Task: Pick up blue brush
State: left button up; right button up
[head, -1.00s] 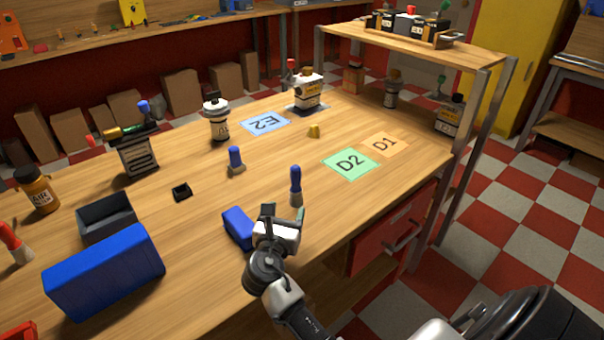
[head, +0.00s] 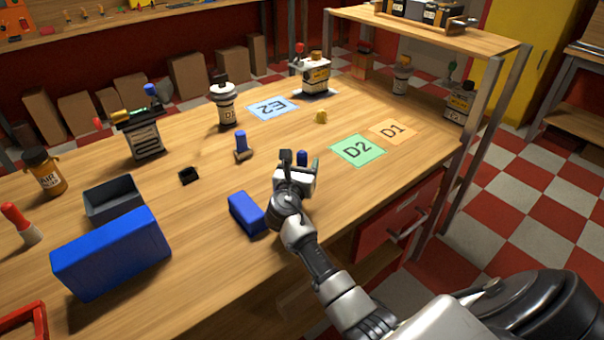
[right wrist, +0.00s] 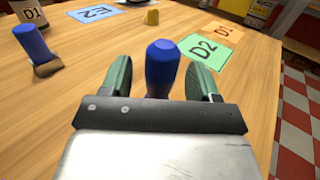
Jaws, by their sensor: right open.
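A blue brush (head: 302,157) stands upright on the workbench, mostly hidden behind my right gripper in the head view. In the right wrist view the blue handle (right wrist: 162,68) rises between the two green finger pads; its lower end is hidden by the gripper body. My right gripper (head: 300,161) is open, with one finger on each side of the handle and gaps visible. A second blue-handled tool (head: 241,145) with a brownish base stands to the left; it also shows in the right wrist view (right wrist: 34,45). My left gripper is not in view.
A blue block (head: 246,214) lies just left of my right gripper. A large blue box (head: 112,252) and a dark grey bin (head: 114,200) are further left. A green D2 mat (head: 358,150) and a small yellow piece (head: 321,117) lie beyond. A shelf post (head: 476,150) stands right.

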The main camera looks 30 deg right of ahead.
jog(key=shift+w+d, duration=0.25)
jog(key=shift+d, duration=0.05)
jog(key=shift+c, duration=0.4)
jog(key=c, duration=0.9)
